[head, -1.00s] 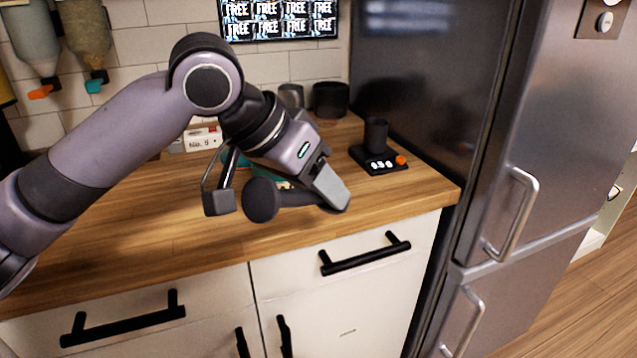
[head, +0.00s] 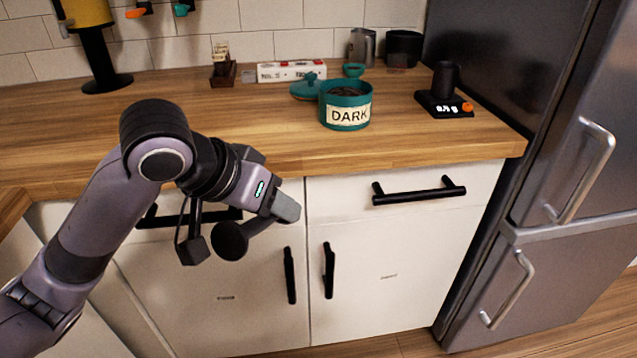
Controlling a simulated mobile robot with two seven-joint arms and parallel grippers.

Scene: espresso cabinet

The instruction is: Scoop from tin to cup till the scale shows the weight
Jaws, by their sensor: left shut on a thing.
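The teal tin (head: 346,110), labelled DARK, stands open on the counter with dark contents inside. Its teal lid (head: 306,88) lies behind it to the left. A dark cup (head: 446,78) stands upright on the black scale (head: 436,106). The scale's lit digits are too small to read surely. My left gripper (head: 287,209) is shut on the handle of a dark scoop (head: 230,241), in front of the counter edge and lower left of the tin in the picture. What the scoop's bowl holds cannot be seen. My right gripper is out of view.
A white box (head: 291,71), a small teal bowl (head: 354,70), a metal pitcher (head: 363,46) and a black container (head: 404,48) stand at the back. The fridge (head: 560,130) bounds the right.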

